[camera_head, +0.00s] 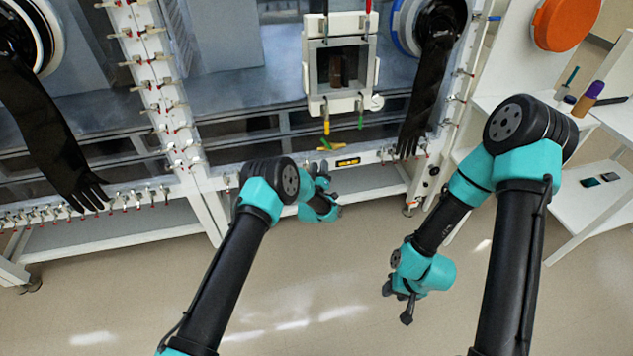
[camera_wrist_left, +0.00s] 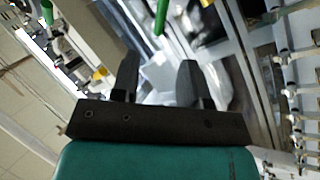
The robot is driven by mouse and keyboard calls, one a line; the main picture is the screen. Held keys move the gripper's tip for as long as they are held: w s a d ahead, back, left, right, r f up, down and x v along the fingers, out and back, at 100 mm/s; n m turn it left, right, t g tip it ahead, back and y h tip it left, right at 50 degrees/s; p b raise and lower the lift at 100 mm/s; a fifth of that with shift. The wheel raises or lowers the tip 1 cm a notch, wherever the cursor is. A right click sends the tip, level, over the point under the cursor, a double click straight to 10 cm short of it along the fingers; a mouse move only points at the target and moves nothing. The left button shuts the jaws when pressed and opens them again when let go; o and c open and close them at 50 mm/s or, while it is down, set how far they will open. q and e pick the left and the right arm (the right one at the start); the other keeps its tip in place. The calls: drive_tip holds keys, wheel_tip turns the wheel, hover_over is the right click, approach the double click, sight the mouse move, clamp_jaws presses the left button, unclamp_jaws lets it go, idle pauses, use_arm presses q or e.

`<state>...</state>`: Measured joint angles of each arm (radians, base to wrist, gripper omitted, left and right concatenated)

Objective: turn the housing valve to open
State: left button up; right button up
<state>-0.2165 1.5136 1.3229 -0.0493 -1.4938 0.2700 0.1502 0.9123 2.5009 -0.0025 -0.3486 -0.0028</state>
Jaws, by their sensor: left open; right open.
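A white box-shaped housing (camera_head: 340,60) with a square opening is mounted on the front of the glovebox. A yellow handle (camera_head: 326,124) and a green handle (camera_head: 360,112) hang below it; I cannot tell for sure which part is the housing valve. My left gripper (camera_head: 325,182) is below these handles, in front of the lower frame, apart from them. In the left wrist view its two dark fingers (camera_wrist_left: 158,78) are spread and empty, with a green handle (camera_wrist_left: 160,16) beyond them. My right gripper (camera_head: 399,300) is open and empty over the floor, lower right.
Black gloves (camera_head: 425,80) hang from the ports on both sides. Rows of small taps (camera_head: 165,110) line the white frame. A white shelf (camera_head: 600,190) with small items stands at the right, near an orange round cover (camera_head: 566,22). The floor in front is clear.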

use_arm(q)
drive_tip(key=v, duration=0.6)
drive_tip(key=shift+c, duration=0.2)
